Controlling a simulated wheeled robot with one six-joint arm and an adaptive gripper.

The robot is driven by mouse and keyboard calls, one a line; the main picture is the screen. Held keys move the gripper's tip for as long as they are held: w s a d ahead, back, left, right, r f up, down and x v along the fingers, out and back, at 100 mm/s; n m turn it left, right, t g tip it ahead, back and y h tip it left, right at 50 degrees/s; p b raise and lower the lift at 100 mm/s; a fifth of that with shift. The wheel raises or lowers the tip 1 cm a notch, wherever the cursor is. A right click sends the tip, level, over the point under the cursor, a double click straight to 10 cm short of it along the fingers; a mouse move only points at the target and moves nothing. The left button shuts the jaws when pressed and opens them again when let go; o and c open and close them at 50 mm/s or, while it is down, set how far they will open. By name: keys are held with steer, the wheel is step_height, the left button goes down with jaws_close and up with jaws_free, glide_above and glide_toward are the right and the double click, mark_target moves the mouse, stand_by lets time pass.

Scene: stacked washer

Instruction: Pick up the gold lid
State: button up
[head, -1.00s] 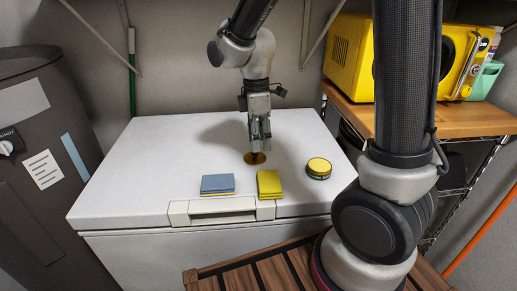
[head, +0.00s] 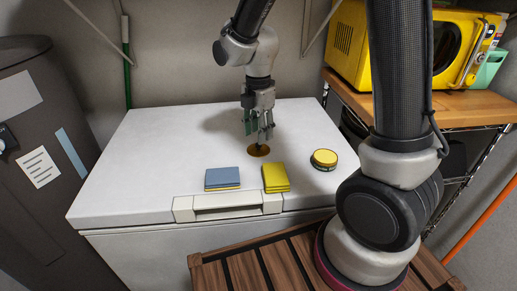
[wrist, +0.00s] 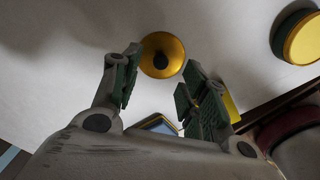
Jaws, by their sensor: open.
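The gold lid (head: 260,150) lies flat on the white chest top, a small round disc with a dark knob at its middle. It also shows in the wrist view (wrist: 162,58), just beyond and between my fingertips. My gripper (head: 258,130) points down above the lid with its green-padded fingers spread. In the wrist view my gripper (wrist: 160,78) is open, with nothing between the fingers. The fingers appear apart from the lid; the exact height above it is hard to tell.
A blue-topped sponge stack (head: 222,178) and a yellow sponge stack (head: 275,177) lie in front of the lid. A round yellow-topped tin (head: 324,158) stands to the right. A yellow microwave (head: 415,45) sits on a wooden shelf. The chest top's left side is clear.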

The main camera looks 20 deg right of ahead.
mark_target(258, 147)
steer(key=f, duration=0.4)
steer(key=shift+d+f, duration=0.1)
steer(key=shift+d, duration=0.1)
steer(key=c, duration=1)
steer(key=shift+o, duration=0.2)
steer(key=shift+w, duration=0.1)
